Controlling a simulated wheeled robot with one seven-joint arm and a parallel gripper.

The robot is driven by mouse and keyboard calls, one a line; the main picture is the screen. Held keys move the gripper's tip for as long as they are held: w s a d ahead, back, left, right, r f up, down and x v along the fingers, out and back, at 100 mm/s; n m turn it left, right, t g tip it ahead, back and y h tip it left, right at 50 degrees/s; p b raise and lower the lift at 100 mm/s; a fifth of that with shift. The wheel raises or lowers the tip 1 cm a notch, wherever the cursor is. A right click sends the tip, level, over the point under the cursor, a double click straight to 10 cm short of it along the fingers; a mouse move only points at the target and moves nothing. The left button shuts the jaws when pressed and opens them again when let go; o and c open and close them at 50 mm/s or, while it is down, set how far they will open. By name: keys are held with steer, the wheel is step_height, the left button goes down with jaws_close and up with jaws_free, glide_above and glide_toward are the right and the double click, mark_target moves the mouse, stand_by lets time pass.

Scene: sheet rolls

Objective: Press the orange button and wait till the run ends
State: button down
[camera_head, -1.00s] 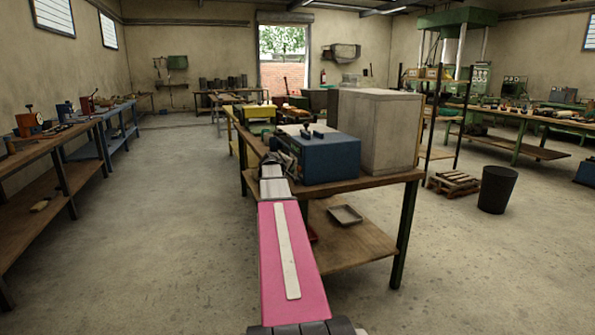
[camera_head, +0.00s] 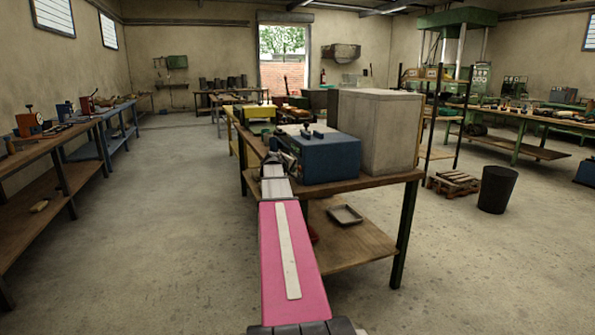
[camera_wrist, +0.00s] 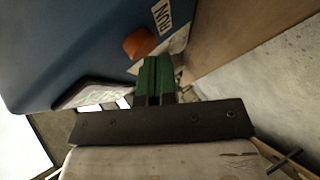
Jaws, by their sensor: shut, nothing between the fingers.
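The blue machine (camera_head: 328,160) stands on the wooden bench (camera_head: 350,184). In the wrist view its blue side (camera_wrist: 70,45) fills the upper left. The orange button (camera_wrist: 138,43) sticks out from that side, beside a white label with dark letters (camera_wrist: 162,15). My gripper (camera_wrist: 154,62) shows green fingers pressed together with nothing between them. Its tips are just below and right of the button in the picture; whether they touch it I cannot tell. In the head view my gripper is at the machine's left side, its fingers mostly hidden, and the button cannot be made out.
A large grey box (camera_head: 378,132) stands right of the machine on the bench. A small tray (camera_head: 345,215) lies on the lower shelf. A black bin (camera_head: 497,190) and a pallet (camera_head: 455,183) are on the floor at right. The floor at left is clear.

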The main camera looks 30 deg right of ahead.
steer(key=shift+d, duration=0.15)
stand_by(0.5)
steer(key=shift+w+a, duration=0.15)
steer(key=shift+a, duration=0.75)
steer(key=shift+a, duration=0.1)
steer(key=a, duration=0.2)
steer(key=w+a, duration=0.1)
steer(key=a, duration=0.1)
steer(key=shift+w+a, duration=0.1)
steer(key=shift+a, duration=0.25)
stand_by(0.3)
